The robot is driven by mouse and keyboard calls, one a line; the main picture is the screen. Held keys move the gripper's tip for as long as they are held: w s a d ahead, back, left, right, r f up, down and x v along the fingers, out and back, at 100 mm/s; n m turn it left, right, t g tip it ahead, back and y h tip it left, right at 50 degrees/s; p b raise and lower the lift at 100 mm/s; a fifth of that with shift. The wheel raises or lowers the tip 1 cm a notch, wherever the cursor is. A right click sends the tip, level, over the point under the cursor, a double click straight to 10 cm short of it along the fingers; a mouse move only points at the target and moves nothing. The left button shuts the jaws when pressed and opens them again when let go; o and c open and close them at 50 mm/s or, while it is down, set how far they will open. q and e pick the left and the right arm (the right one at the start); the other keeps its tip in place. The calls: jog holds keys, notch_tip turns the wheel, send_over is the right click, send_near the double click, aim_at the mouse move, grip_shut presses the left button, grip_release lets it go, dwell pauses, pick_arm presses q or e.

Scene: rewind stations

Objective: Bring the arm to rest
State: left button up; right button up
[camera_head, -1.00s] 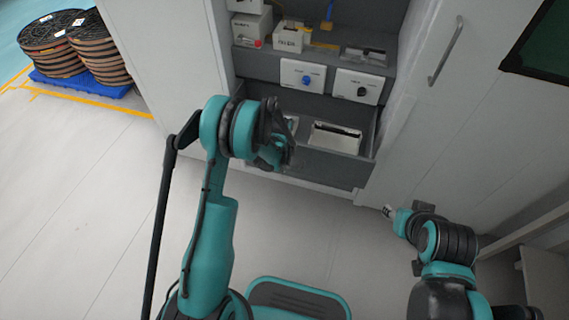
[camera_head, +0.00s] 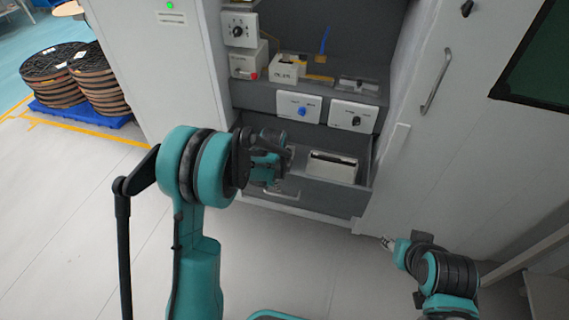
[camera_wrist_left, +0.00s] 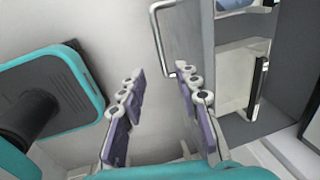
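My left arm, teal and black, fills the left middle of the head view. Its gripper (camera_head: 277,165) is in front of the open drawer, partly hidden by my own wrist. In the left wrist view the gripper's (camera_wrist_left: 160,75) two purple-padded fingers stand apart with nothing between them. My right arm is low at the right of the head view. Its gripper (camera_head: 387,242) is small there, near the floor in front of the cabinet, and its fingers are too small to read.
A grey drawer (camera_head: 310,199) stands open, with a white box (camera_head: 333,167) inside. Above it are panels with a blue knob (camera_head: 302,111) and a dark knob (camera_head: 356,121). A cabinet door (camera_head: 465,130) is at right. Cable reels (camera_head: 95,85) sit on a blue pallet at left. Floor at lower left is clear.

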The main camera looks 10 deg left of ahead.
pick_arm(q)
jog(key=s+r+n+t, duration=0.2)
jog(key=s+r+n, duration=0.7)
jog(key=r, duration=0.6)
jog(key=s+r+n+t, duration=0.3)
jog(key=s+n, duration=0.6)
jog(key=s, duration=0.6)
jog(key=shift+s+r, duration=0.2)
jog(key=shift+a, duration=0.1)
